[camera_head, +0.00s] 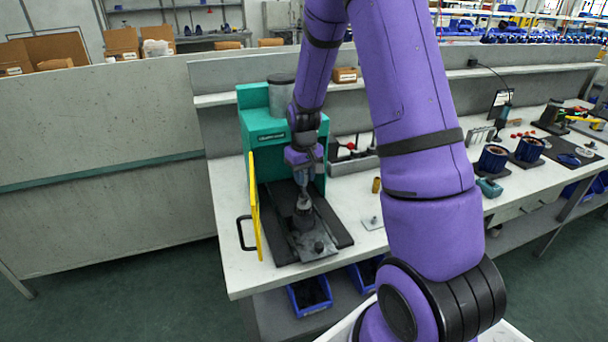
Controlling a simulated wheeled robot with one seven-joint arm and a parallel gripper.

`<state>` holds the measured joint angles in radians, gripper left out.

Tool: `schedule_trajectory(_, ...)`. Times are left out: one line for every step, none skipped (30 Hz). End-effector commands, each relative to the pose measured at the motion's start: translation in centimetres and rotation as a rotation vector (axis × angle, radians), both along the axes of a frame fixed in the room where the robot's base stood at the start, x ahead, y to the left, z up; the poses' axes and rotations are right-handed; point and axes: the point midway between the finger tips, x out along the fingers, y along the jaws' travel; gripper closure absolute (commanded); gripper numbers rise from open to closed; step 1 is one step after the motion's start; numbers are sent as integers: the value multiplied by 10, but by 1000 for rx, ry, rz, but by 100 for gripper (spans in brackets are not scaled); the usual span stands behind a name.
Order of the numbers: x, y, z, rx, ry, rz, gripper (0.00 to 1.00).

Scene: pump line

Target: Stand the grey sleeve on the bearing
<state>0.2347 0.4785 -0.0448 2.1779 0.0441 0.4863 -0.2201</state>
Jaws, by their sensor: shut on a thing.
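My gripper (303,190) points down over the dark base of the green press. It is shut on a small grey piece (304,202), which looks like the grey sleeve; its lower end is hard to make out. Just below is a dark round seat (303,220) on the press slide, where the bearing seems to be. I cannot tell at this size whether the sleeve touches it. The press (262,130) stands behind my gripper, partly hidden by my arm.
A yellow guard (255,205) stands upright at the press's left side. A small brass piece (376,185) and a light plate (373,223) lie to the right. Blue motor housings (493,158) stand farther right. Blue bins (310,296) sit below the bench.

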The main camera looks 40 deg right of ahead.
Motion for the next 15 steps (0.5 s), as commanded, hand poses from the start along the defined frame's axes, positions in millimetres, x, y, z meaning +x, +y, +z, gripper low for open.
schedule_trajectory(0,0,-1,0,1,0,90)
schedule_trajectory(0,0,-2,0,0,0,90)
schedule_trajectory(0,0,-3,0,0,0,90)
schedule_trajectory(0,0,-4,0,0,0,90)
schedule_trajectory(0,0,-5,0,0,0,90)
schedule_trajectory(0,0,-6,0,0,0,90)
schedule_trajectory(0,0,-7,0,0,0,90)
schedule_trajectory(0,0,-7,0,0,0,90)
schedule_trajectory(0,0,-9,0,0,0,90)
schedule_trajectory(0,0,-9,0,0,0,90)
schedule_trajectory(0,0,-10,0,0,0,90)
schedule_trajectory(0,0,-11,0,0,0,90)
schedule_trajectory(0,0,-12,0,0,0,90)
schedule_trajectory(0,0,-13,0,1,0,90)
schedule_trajectory(0,0,-14,0,1,0,90)
